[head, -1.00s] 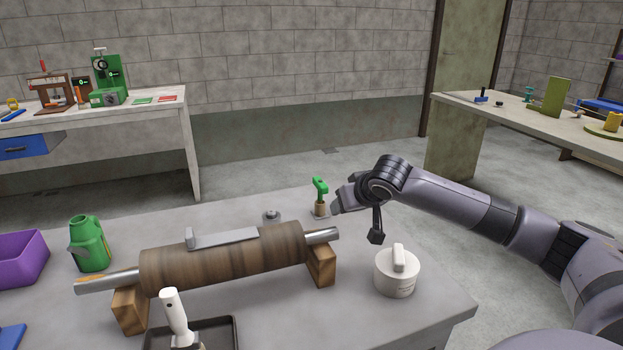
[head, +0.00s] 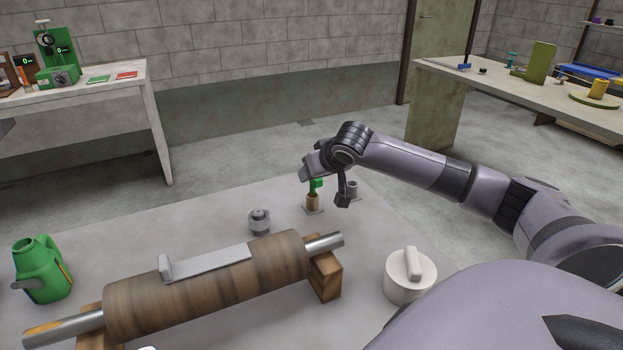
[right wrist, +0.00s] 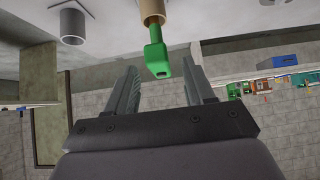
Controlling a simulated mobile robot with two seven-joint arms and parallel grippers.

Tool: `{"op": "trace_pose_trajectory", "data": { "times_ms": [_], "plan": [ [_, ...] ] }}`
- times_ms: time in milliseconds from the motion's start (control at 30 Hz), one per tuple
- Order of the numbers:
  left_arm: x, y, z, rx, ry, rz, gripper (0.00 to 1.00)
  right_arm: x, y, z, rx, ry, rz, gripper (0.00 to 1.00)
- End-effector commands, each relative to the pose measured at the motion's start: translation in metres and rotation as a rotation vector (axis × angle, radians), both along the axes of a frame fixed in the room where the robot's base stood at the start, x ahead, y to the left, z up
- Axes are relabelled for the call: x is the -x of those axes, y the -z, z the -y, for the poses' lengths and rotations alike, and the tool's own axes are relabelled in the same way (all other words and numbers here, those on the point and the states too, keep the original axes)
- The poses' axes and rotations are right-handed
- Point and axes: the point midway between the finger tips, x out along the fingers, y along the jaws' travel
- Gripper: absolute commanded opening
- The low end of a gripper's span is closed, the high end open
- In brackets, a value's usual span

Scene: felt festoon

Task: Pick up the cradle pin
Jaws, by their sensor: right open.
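The cradle pin appears to be the green-handled piece (head: 317,184) standing upright in a tan socket (head: 313,202) on the grey table, behind the roller's right end. My right gripper (head: 309,172) is at its top and hides part of the green handle in the head view. In the right wrist view the green handle (right wrist: 157,55) lies between the two spread fingers of the right gripper (right wrist: 161,75), with a gap on both sides. The right gripper is open and holds nothing. My left gripper is not in view.
A brown roller (head: 205,290) rests on wooden blocks (head: 325,276) with a grey bracket (head: 207,263) on top. A grey cylinder (head: 353,189) stands just right of the socket.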

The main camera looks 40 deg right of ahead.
Motion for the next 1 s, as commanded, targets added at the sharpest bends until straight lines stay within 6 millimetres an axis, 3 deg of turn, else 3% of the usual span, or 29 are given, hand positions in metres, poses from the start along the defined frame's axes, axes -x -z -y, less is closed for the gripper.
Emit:
{"op": "trace_pose_trajectory", "data": {
  "times_ms": [400,767,933,1000],
  "plan": [
    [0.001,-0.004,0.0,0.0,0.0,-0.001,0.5,-0.028,0.035,0.008,0.0,0.001,-0.001,0.53],
    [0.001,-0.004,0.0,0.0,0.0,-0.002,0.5,-0.032,0.04,0.009,0.002,0.0,0.001,0.53],
    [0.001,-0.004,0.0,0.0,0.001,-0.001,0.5,-0.032,0.04,0.009,0.001,0.0,0.0,0.01],
    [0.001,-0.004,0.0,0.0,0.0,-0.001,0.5,-0.032,0.04,0.009,0.001,0.0,0.0,0.0]
  ]
}}
